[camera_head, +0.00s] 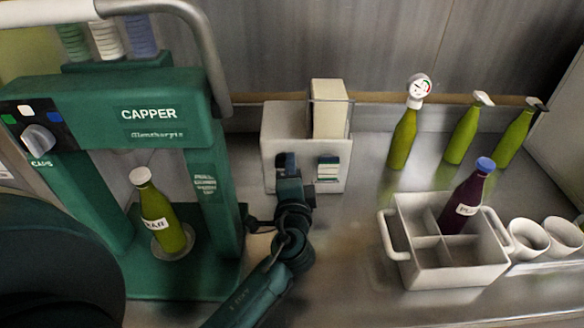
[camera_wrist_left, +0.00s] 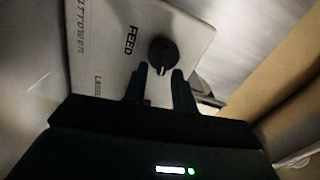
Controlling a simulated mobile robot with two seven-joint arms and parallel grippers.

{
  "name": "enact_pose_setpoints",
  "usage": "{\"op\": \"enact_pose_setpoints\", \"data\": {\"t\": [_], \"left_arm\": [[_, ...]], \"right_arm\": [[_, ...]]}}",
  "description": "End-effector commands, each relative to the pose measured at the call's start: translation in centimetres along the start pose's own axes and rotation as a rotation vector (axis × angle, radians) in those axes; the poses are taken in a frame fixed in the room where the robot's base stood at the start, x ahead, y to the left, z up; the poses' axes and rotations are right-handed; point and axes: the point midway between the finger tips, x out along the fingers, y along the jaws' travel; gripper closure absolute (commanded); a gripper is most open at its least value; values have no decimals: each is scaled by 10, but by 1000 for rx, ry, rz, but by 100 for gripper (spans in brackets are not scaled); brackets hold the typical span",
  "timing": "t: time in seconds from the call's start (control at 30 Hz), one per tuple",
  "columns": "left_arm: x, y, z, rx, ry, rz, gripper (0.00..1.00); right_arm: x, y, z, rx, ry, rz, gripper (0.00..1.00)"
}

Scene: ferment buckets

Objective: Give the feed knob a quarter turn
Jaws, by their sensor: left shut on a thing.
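The feed knob (camera_wrist_left: 163,52) is a small dark round knob on a pale panel marked FEED (camera_wrist_left: 131,40) in the left wrist view. The panel belongs to a white box (camera_head: 275,125) standing near the back wall in the head view. My left gripper (camera_head: 288,165) is at the front of this box, and its arm hides the knob in the head view. My right gripper is not in view.
A green capper (camera_head: 165,120) with a green bottle (camera_head: 165,225) in it stands at left. A pale crate (camera_head: 450,275) holding a dark bottle (camera_head: 467,195) stands at right, beside white cups (camera_head: 528,240). Several green bottles (camera_head: 403,140) stand behind. Bare counter (camera_head: 340,250) lies between box and crate.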

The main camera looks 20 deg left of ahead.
Motion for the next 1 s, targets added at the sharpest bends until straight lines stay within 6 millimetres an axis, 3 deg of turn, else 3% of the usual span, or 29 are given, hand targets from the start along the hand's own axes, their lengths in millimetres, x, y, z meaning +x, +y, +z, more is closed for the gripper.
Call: {"op": "enact_pose_setpoints", "data": {"t": [0.43, 0.47, 0.7, 1.0], "left_arm": [[1, -1, 2, 10, -5, -2, 96], [1, -1, 2, 10, -5, -2, 71], [1, 0, 1, 9, -3, -2, 52], [1, 0, 1, 8, -1, -1, 52]], "right_arm": [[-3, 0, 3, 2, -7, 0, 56], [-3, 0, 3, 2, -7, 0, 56], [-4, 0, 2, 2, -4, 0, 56], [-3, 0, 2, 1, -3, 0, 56]]}}
